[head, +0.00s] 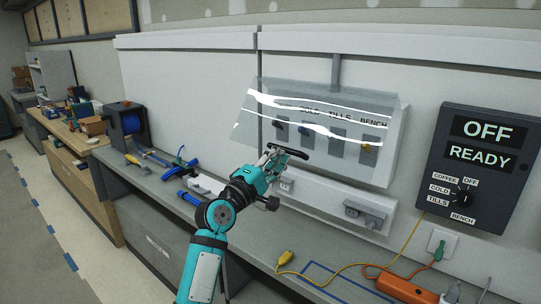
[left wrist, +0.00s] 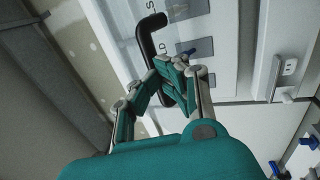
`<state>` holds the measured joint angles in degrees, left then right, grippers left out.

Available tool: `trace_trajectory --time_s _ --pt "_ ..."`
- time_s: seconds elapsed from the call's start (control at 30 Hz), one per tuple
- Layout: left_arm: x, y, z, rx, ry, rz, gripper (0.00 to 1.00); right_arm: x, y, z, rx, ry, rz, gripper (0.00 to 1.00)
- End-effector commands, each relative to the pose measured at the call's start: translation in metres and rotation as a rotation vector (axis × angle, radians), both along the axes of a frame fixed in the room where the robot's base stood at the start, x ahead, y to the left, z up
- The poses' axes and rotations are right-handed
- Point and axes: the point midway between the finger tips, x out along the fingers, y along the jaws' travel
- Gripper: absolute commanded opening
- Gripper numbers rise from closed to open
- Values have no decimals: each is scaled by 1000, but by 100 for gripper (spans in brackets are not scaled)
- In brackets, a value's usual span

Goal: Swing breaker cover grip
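The clear breaker cover (head: 246,121) is a see-through sheet in front of the breaker panel (head: 394,150). Its lower edge stands out from the panel at a tilt. The black cover grip (head: 293,152) is a bar near that lower edge. It also shows in the left wrist view (left wrist: 147,40) as a bent bar. My left gripper (head: 270,155) is at the left end of the grip, with its fingertips (left wrist: 176,70) close together around the bar. The fingers hide part of the bar. My right gripper is not in view.
A black control box (head: 483,155) reading OFF and READY hangs at the right. A grey outlet box (head: 366,214) is below the panel. Cables, an orange power strip (head: 405,290) and blue-handled tools (head: 180,170) lie on the bench. The wall left of the cover is clear.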

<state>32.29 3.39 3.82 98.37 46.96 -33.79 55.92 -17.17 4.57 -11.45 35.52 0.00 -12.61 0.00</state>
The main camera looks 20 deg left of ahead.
Motion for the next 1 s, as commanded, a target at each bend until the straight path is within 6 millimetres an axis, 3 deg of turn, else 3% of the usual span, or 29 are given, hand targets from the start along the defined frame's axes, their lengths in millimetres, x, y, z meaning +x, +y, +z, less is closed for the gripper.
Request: trace_trajectory --time_s 0.37,0.8,1.0 --pt "2 -2 4 -5 -19 1 0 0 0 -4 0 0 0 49" --pt "27 -11 -35 -4 -15 -1 0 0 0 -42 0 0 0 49" --pt "35 -14 -43 -4 -15 -1 0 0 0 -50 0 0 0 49"
